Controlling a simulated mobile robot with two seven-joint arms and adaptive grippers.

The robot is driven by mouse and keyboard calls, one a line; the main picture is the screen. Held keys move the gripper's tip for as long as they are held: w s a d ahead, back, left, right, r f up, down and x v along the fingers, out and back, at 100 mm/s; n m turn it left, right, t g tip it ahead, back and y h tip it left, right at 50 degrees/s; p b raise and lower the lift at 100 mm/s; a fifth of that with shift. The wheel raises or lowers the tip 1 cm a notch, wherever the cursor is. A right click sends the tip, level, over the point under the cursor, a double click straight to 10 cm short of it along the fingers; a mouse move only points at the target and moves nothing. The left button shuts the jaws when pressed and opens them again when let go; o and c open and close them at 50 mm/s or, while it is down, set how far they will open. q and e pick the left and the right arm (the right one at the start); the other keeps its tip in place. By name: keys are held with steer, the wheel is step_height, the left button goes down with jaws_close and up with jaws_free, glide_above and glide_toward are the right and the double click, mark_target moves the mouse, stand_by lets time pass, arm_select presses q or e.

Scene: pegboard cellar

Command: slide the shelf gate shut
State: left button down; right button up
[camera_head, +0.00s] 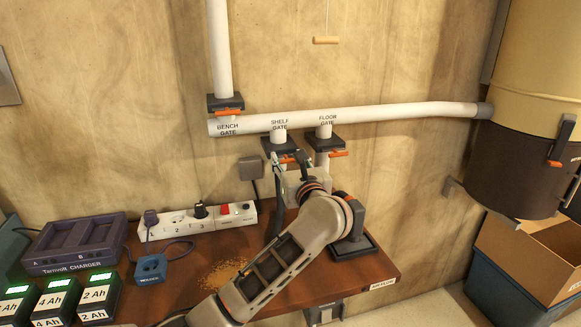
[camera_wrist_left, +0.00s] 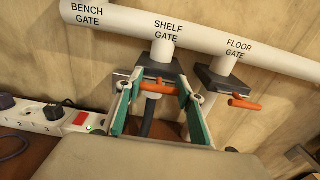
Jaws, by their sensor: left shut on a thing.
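The shelf gate (camera_head: 278,145) is a dark block on the short white pipe under the label SHELF GATE; it also shows in the wrist view (camera_wrist_left: 176,69). Its orange handle (camera_wrist_left: 158,87) lies crosswise between the two green-padded fingers of my left gripper (camera_wrist_left: 160,90). My left gripper (camera_head: 292,160) is shut on this handle, just below the pipe branch. In the head view the gripper and wrist partly hide the handle. My right gripper is in neither view.
The floor gate (camera_head: 324,143) with its orange handle (camera_head: 339,154) sits close to the right. The bench gate (camera_head: 226,102) is up left. A power strip (camera_head: 181,226) and a charger (camera_head: 75,247) stand on the bench. A large drum (camera_head: 520,165) hangs at the right.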

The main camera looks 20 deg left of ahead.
arm_select(q)
steer(key=shift+a+r, duration=0.15)
steer(key=c, duration=1.3)
jaws_free()
steer(key=shift+w, duration=0.1)
steer(key=shift+o, duration=0.2)
steer(key=shift+w, duration=0.15)
steer(key=v, duration=0.7)
steer(key=shift+s, duration=0.3)
